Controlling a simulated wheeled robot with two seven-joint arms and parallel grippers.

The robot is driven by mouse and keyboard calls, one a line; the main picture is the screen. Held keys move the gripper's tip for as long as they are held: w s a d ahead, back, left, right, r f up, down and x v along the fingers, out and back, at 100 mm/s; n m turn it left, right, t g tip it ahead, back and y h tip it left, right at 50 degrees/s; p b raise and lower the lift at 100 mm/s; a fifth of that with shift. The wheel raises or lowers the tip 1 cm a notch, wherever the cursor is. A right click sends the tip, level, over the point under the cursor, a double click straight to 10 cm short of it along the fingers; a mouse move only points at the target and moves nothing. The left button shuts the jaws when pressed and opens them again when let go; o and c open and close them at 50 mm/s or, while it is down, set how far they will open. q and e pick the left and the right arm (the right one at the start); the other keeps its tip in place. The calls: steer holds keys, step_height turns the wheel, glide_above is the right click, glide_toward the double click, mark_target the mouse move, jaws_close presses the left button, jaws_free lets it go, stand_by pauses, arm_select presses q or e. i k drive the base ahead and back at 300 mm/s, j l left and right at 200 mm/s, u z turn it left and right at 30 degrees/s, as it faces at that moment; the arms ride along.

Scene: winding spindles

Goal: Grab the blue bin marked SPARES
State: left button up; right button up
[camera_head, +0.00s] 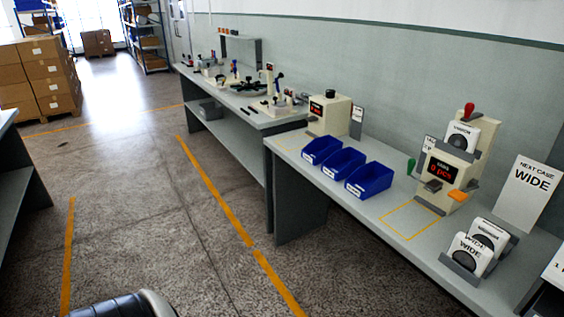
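Three blue bins stand in a row on the grey workbench (300,158): a far-left bin (320,151), a middle bin (343,163) and a near-right bin (369,181). Each has an open top and a small pale label on its front. The labels are too small to read, so I cannot tell which one is marked SPARES. Neither of my grippers shows in the head view.
Right of the bins stands a machine with a red display (442,171), beside a yellow outlined area. Two labelled cases (468,255) and a "NEXT CASE WIDE" sign (537,190) are nearer. Another bench (225,95) lies beyond. The floor (140,190) is clear; cardboard boxes (45,75) stand far left.

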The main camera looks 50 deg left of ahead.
mark_target(338, 167)
steer(key=j+u, duration=0.35)
steer(key=j, duration=0.4)
steer(key=i+j+u, duration=0.1)
steer(key=j+u, duration=0.25)
steer(key=j, duration=0.4)
